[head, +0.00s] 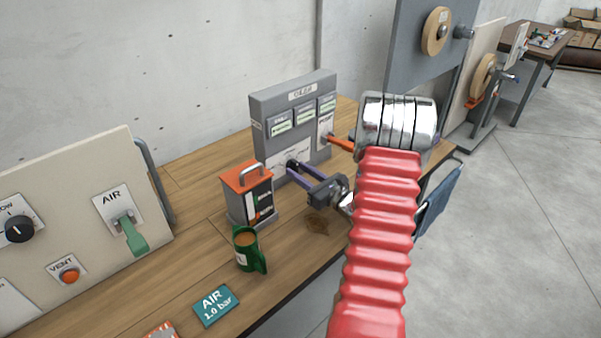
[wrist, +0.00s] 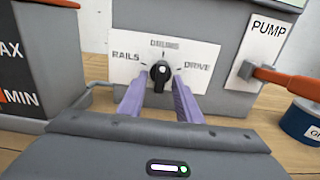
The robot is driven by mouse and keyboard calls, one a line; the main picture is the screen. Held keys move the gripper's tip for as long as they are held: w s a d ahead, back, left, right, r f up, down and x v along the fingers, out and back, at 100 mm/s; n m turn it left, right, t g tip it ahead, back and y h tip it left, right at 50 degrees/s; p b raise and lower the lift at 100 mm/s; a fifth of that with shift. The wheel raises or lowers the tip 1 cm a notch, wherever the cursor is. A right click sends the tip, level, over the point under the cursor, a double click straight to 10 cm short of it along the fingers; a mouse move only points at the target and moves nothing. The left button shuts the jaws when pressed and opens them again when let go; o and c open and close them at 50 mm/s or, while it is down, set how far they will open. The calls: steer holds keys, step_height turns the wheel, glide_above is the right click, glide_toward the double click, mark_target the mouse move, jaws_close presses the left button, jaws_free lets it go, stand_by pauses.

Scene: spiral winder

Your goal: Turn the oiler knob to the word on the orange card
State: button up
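The oiler knob (wrist: 160,72) is small and black, on a white plate (wrist: 124,66) on the grey oiler box (head: 258,120). The plate reads RAILS on the left, DRIVE on the right, and a word at the top too blurred to read surely. The knob's white mark points about upward, toward the top word. My gripper (wrist: 160,80) is open, its two purple fingers just below and on either side of the knob, with gaps visible. In the head view my gripper (head: 292,170) reaches the box front. A card with orange (head: 162,331) is cut off at the bottom edge; its word is not readable.
An orange PUMP lever (head: 340,145) sticks out right of the knob. A teal AIR card (head: 216,305) lies near the table's front edge.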

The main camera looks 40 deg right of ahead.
steer(key=s, duration=1.3)
steer(key=shift+s+d, duration=0.2)
steer(key=shift+s, duration=0.15)
stand_by(0.4)
